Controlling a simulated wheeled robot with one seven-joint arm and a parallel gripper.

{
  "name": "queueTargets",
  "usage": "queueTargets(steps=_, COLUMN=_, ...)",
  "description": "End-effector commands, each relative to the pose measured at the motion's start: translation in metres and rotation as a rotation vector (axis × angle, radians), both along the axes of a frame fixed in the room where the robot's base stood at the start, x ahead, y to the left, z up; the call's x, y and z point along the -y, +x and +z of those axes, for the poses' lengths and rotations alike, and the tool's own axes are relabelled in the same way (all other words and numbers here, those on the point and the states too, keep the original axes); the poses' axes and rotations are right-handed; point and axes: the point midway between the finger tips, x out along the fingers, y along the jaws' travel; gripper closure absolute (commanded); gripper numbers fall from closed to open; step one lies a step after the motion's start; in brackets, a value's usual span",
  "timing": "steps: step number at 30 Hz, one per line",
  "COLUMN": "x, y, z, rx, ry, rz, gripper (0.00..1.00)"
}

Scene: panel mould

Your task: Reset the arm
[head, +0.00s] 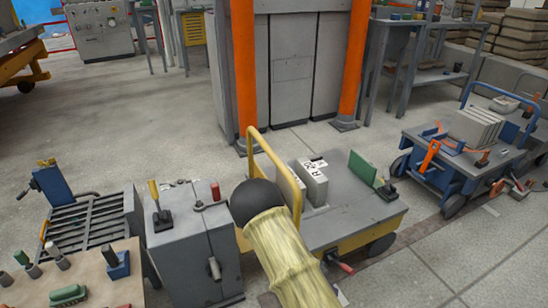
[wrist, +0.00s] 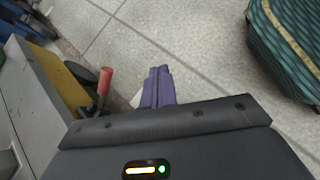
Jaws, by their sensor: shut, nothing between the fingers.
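My gripper (wrist: 158,88) shows in the wrist view. Its two purple fingers are together with nothing between them, over the pale tiled floor. The fingers are clear of the cart at the left of that view. In the head view my arm, with a pale yellow sleeve and a black rounded joint, rises from the bottom edge in front of the yellow cart (head: 355,218). The gripper itself cannot be made out there.
A red-handled lever (wrist: 105,80) is close left of the fingers. The cart carries grey blocks (head: 313,182) and a green plate (head: 362,168). A grey cabinet (head: 190,245) stands left of my arm. A blue cart (head: 440,155) is at right, with open floor between.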

Motion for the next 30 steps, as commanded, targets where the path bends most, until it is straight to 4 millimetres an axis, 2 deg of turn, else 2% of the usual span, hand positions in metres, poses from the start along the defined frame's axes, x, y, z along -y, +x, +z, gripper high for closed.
queueTargets(steps=1, x=-0.001, y=-0.003, z=0.016, rx=0.036, ry=0.047, rz=-0.06, gripper=1.0)
queueTargets(steps=21, x=-0.019, y=-0.051, z=0.181, rx=0.514, ry=0.546, rz=-0.739, gripper=1.0)
queueTargets(steps=27, x=-0.019, y=-0.068, z=0.226, rx=0.666, ry=0.656, rz=-0.902, gripper=1.0)
queueTargets(steps=30, x=-0.018, y=-0.075, z=0.241, rx=0.726, ry=0.693, rz=-0.963, gripper=1.0)
